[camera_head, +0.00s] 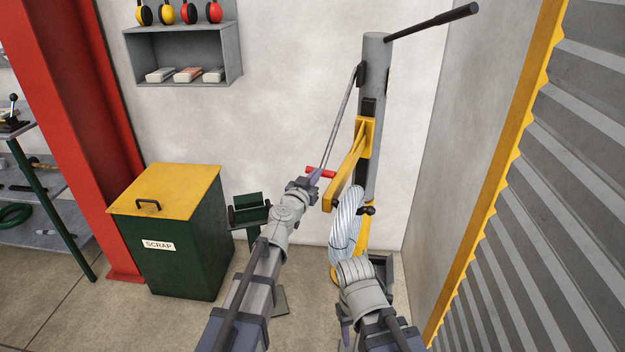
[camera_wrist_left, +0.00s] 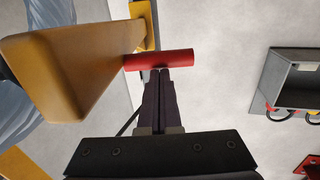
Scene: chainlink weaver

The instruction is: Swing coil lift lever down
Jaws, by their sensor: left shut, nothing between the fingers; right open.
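The coil lift is a grey post (camera_head: 376,130) against the wall with a yellow arm (camera_head: 345,177). A thin grey lever rod (camera_head: 340,118) slants down and left from a black pivot high on the post. A red grip (camera_head: 322,172) shows near its lower end. My left gripper (camera_head: 316,176) is shut and empty at this grip. In the left wrist view its closed fingertips (camera_wrist_left: 161,74) meet the middle of the red grip (camera_wrist_left: 170,59), touching or nearly so. My right gripper (camera_head: 346,328) is low in front of the coil, open, mostly hidden by its wrist.
A shiny wire coil (camera_head: 346,230) hangs below the yellow arm, which looms close in the left wrist view (camera_wrist_left: 85,60). A black bar (camera_head: 432,22) juts right from the post top. A scrap bin (camera_head: 170,250) stands left; a ribbed shutter (camera_head: 545,200) is right.

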